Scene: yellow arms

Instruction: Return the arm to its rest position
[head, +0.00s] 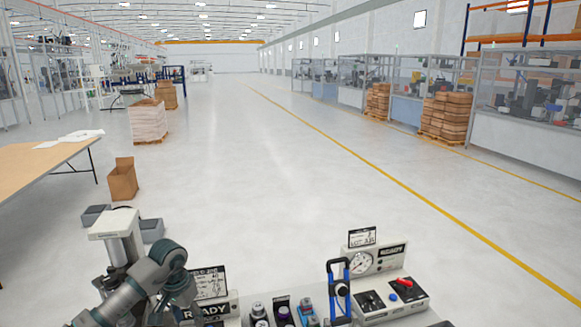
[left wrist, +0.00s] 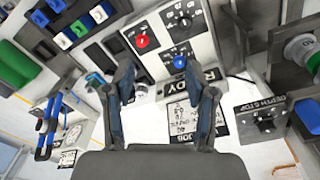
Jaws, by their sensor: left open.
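My left arm (head: 160,262) reaches in at the bottom left of the head view, bent over the near edge of the bench; its gripper cannot be made out clearly there. In the left wrist view my left gripper (left wrist: 168,90) is open, its two dark fingers apart with nothing between them. Beyond the fingers is a white READY box (left wrist: 175,40) with a red button (left wrist: 141,41) and a blue knob (left wrist: 180,62). Whether the fingers touch anything cannot be told. My right gripper is not in view.
The bench holds a blue-handled fixture (head: 338,290), a gauge box (head: 376,259), a switch panel with a red lever (head: 403,282) and several small parts. A depth stop block (left wrist: 262,122) is right of the fingers.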

